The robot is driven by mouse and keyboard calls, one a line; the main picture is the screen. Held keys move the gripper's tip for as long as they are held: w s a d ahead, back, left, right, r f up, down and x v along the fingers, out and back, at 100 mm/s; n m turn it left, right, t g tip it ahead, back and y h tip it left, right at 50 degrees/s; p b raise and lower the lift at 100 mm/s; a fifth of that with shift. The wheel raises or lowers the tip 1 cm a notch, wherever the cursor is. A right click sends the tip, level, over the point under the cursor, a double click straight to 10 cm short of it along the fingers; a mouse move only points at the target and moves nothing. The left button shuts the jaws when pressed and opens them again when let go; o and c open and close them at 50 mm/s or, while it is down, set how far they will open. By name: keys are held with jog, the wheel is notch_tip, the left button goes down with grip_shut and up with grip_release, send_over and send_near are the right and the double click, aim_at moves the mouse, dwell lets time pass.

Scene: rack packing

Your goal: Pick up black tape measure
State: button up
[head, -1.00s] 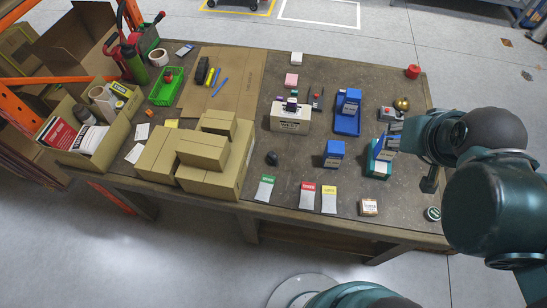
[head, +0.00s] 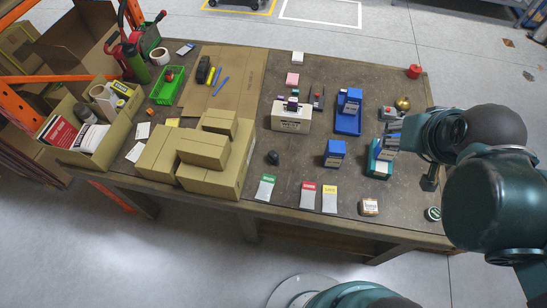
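A small rounded black thing (head: 272,157) lies on the table, right of the cardboard boxes and in front of the white labelled box. It is too small to tell whether it is the black tape measure. A longer black object (head: 203,70) lies on the flat cardboard near the back; its kind is also unclear. My gripper (head: 391,136) is at the right, over the blue and teal holder and well apart from both black objects. Its fingers are small and partly hidden by the arm, so their opening does not show.
Cardboard boxes (head: 205,150) are stacked at the centre left, with a white box (head: 290,117) to their right. Blue bins (head: 348,110) stand at the centre right. A green basket (head: 166,86) is at the back left. Coloured cards (head: 308,196) lie along the front, with bare table between.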

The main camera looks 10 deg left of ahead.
jog(key=w+a+f+n+g+b, duration=0.2)
jog(key=w+a+f+n+b, duration=0.1)
jog(key=w+a+f, duration=0.45)
jog(key=n+g+b, duration=0.5)
jog(key=n+b, duration=0.2)
send_over(273, 154)
jog(key=f, duration=2.5)
jog(key=shift+w+d+f, duration=0.1)
jog(key=shift+d, duration=0.15)
jog(key=shift+a+f, duration=0.25)
jog(key=shift+f, duration=0.1)
jog(key=shift+f, duration=0.1)
jog(key=shift+f, duration=1.2)
